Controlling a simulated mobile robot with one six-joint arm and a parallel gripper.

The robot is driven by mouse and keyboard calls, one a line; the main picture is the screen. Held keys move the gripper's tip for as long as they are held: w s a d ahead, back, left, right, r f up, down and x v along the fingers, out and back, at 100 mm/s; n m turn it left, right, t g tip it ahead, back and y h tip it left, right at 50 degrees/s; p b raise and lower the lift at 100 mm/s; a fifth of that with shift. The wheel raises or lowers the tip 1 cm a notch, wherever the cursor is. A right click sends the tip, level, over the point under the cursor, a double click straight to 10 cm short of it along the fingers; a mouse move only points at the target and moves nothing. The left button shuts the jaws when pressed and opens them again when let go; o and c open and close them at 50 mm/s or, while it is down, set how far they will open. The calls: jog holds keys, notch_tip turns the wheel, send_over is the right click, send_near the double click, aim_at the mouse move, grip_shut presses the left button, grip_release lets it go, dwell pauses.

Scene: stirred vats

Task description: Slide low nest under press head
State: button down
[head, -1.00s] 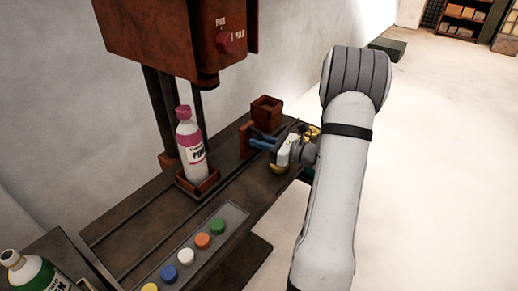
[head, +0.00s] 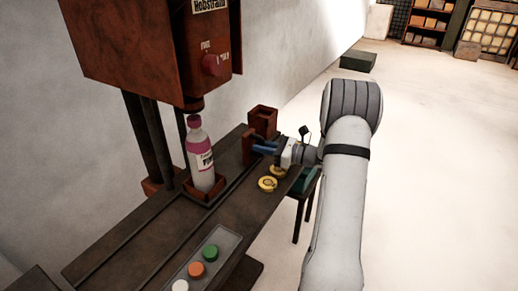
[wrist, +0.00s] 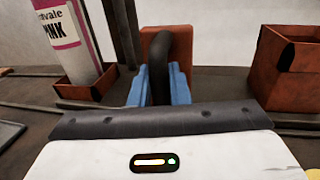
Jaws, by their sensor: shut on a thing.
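The low nest (head: 206,195) is a shallow red tray on the bench's rails. A pink-capped bottle (head: 201,160) stands upright in it. The press head (head: 197,104) is above, and the bottle's cap appears just below its ram. My gripper (head: 264,149) is right of the nest, its blue fingers shut on a black curved handle (wrist: 181,50). The handle stands before a red block (wrist: 160,45). In the wrist view the low nest (wrist: 84,88) is left of the fingers. The link between handle and nest is not clear.
A taller open red box (head: 263,121) stands on the bench behind my gripper. Yellow round pieces (head: 267,184) lie close in front of my gripper. A tray with coloured caps (head: 226,242) lies at the bench's near side. Open floor is on the right.

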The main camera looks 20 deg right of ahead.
jog(key=shift+w+d+r, duration=0.1)
jog(key=shift+d+r, duration=0.05)
jog(key=shift+d, duration=0.05)
jog(key=c, duration=1.4)
grip_release()
jog(key=shift+c, duration=0.2)
jog(key=shift+o, duration=0.2)
jog(key=v, duration=0.8)
